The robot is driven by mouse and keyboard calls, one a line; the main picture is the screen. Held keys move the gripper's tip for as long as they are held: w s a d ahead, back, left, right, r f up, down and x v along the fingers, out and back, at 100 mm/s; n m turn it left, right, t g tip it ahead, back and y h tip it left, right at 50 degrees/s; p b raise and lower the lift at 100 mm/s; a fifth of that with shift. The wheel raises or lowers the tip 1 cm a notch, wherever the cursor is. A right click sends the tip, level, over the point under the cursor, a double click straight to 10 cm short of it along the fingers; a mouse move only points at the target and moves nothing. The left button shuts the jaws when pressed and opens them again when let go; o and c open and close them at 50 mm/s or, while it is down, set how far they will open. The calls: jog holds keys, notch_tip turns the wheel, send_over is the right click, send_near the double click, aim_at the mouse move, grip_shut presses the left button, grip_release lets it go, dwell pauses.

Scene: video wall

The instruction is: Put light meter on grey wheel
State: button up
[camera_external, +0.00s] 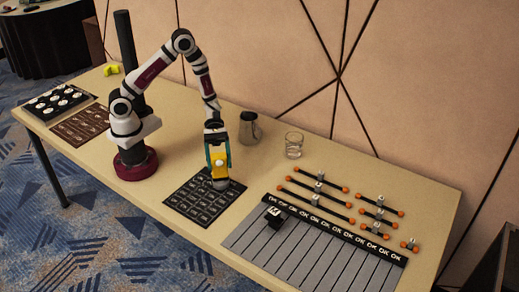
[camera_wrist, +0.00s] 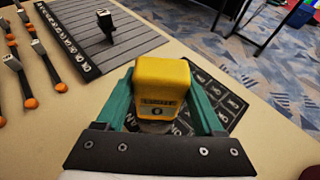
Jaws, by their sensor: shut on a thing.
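My gripper (camera_external: 218,165) points down over the black patterned mat (camera_external: 182,199), its teal fingers shut on the yellow light meter (camera_external: 219,153). A pale round dome shows on the meter in the external view. In the wrist view the meter (camera_wrist: 162,82) sits between both fingers (camera_wrist: 160,100), with dark lettering on its near face. A grey rounded thing (camera_external: 220,184), perhaps the grey wheel, shows just below the meter over the mat. The meter and fingers hide most of it, and I cannot tell whether the meter touches it.
A metal pitcher (camera_external: 249,130) and a clear glass (camera_external: 293,145) stand behind the mat. Right of it is a grey slatted panel (camera_external: 300,245) with a black block (camera_external: 274,216). Several orange-ended bars (camera_external: 315,198) lie behind the panel. Bare table lies between mat and panel.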

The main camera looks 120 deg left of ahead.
jog(key=shift+f, duration=0.1)
jog(key=o, duration=1.5)
jog(key=shift+o, duration=0.2)
jog(key=v, duration=1.2)
jog(key=s+d+r+m+g+y, duration=0.1)
jog(key=s+d+r+m+g, duration=0.15)
jog(key=d+m+g, duration=0.35)
jog(key=s+d+r+m+g, duration=0.2)
jog(key=d+r+m+g, duration=0.1)
jog(key=d+m, duration=0.5)
jog(key=s+r+m+y, duration=0.1)
jog(key=s+m+y, duration=0.3)
jog(key=m, duration=0.5)
jog(key=s+d+r+m+y, duration=0.1)
jog(key=s+m+y, duration=0.3)
jog(key=m, duration=0.5)
jog(key=shift+s+r+m+g+y, duration=0.15)
jog(key=shift+r+m+g+y, duration=0.25)
jog(key=shift+y, duration=0.7)
